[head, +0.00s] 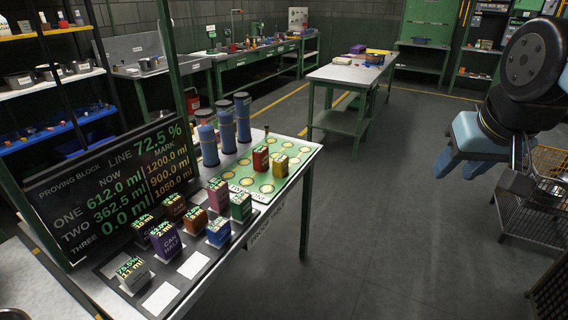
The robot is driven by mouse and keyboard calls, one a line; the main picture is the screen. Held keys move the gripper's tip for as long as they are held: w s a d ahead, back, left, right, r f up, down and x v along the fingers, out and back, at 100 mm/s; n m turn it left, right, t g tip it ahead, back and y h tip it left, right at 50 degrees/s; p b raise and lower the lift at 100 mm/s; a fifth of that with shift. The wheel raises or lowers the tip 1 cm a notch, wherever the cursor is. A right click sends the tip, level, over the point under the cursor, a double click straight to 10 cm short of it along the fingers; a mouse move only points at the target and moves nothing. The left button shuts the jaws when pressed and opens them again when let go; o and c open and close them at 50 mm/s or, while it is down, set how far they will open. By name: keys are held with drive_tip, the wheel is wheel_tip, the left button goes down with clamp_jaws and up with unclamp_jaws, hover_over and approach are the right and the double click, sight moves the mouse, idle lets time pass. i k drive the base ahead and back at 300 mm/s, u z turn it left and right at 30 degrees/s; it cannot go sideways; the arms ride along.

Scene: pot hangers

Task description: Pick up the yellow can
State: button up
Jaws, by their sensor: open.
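A small yellow block-shaped can (280,166) stands upright on the green mat (243,184) with round yellow spots, near the right end of the left table. A red can (261,159) stands just left of it and a little behind. My gripper (460,168) hangs at the right of the view, with light blue fingers pointing down. It is open and empty, far to the right of the yellow can and off the table.
Several labelled cans stand on the dark board (187,244), with a display panel (103,188) behind them. Tall blue-grey cylinders (226,126) stand behind the mat. A wire cart (535,200) stands at the right. The floor between table and cart is clear.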

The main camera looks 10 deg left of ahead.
sight(279, 163)
drive_tip(key=z, duration=0.05)
drive_tip(key=i, duration=1)
drive_tip(key=u, duration=0.05)
